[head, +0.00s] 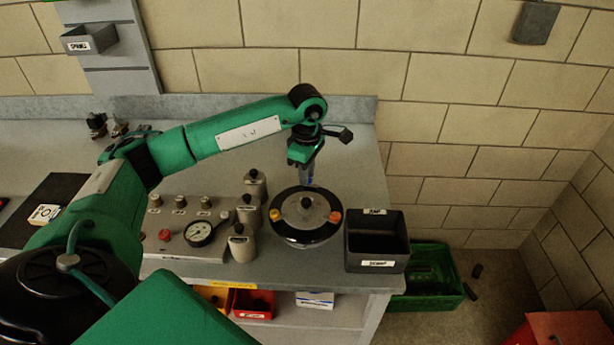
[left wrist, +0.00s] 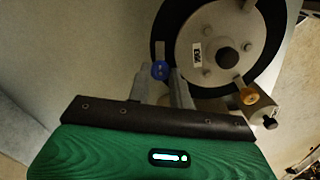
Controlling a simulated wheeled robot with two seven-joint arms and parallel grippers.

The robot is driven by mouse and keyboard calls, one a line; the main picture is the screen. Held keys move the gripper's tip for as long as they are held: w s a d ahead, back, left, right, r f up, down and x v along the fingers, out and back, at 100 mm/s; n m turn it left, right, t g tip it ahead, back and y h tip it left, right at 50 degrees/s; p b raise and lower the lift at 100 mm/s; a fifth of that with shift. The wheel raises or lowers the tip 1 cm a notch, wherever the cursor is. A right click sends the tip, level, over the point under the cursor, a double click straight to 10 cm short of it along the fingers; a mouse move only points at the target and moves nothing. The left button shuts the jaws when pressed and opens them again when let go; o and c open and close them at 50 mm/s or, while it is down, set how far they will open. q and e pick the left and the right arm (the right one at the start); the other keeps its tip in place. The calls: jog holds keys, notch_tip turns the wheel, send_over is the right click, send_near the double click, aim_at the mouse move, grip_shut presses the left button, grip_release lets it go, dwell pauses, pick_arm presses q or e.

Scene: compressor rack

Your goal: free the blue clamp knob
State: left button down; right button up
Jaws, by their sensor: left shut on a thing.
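The blue clamp knob (left wrist: 160,70) sits at the rim of the round vessel lid (left wrist: 212,40), which has a black ring around it. In the left wrist view the grey fingertips of my left gripper (left wrist: 159,80) are on both sides of the knob. In the head view my left gripper (head: 303,170) points down at the far edge of the black-ringed vessel (head: 303,236), shut on the knob, which it largely hides. Orange knobs sit at the vessel's left (head: 274,215) and right (head: 335,217). My right gripper is not in view.
A dark open bin (head: 359,250) stands right of the vessel near the bench edge. Left of the vessel are grey canisters (head: 243,245) and a panel with a gauge (head: 200,233). A green crate (head: 428,300) is on the floor. The bench behind the gripper is clear.

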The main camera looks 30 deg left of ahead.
pick_arm(q)
jog(key=shift+n+b, duration=0.3)
jog(key=shift+n, duration=0.8)
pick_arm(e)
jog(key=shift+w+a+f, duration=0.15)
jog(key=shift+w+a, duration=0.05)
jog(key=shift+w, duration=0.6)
pick_arm(q)
jog(key=shift+r, duration=0.1)
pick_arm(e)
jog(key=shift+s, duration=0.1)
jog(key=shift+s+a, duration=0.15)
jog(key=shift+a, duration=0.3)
